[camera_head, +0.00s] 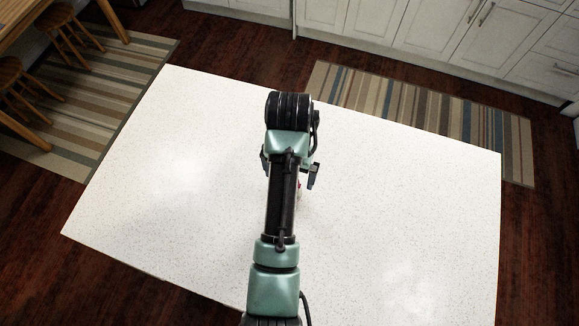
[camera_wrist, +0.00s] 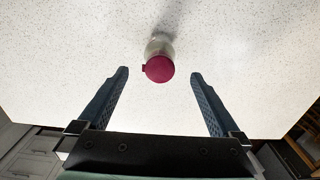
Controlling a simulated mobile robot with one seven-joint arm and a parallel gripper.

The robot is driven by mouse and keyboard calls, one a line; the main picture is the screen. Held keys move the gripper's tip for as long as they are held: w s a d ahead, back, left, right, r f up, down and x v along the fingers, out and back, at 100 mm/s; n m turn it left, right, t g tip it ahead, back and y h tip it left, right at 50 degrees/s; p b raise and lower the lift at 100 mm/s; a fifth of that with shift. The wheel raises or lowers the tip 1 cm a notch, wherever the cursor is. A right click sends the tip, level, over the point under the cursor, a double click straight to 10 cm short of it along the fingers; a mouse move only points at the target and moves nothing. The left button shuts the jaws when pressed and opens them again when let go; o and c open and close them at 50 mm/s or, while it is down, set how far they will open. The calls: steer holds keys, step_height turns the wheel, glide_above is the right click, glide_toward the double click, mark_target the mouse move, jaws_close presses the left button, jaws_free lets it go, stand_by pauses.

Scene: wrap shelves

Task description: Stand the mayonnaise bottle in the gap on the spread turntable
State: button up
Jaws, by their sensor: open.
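A pale bottle with a dark red cap (camera_wrist: 158,68), seen from above in the wrist view, stands on the white worktop. It looks like the mayonnaise bottle, but no label shows. My gripper (camera_wrist: 160,75) is open and empty, with the cap centred between its two fingertips in the picture; I cannot tell the height between them. In the head view my gripper (camera_head: 289,174) is over the middle of the worktop, and only a small red bit of the bottle (camera_head: 299,184) shows beside my arm. The spread turntable is not seen in either view.
The white speckled worktop (camera_head: 400,210) is otherwise bare in what shows, with free room on both sides. Its far edge runs below a striped rug (camera_head: 420,110) and white cabinets (camera_head: 420,30). Wooden stools (camera_head: 65,30) stand far left on the floor.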

step_height(320, 180, up, 4)
steer(key=shift+r+p, duration=0.1)
steer(key=shift+p, duration=0.65)
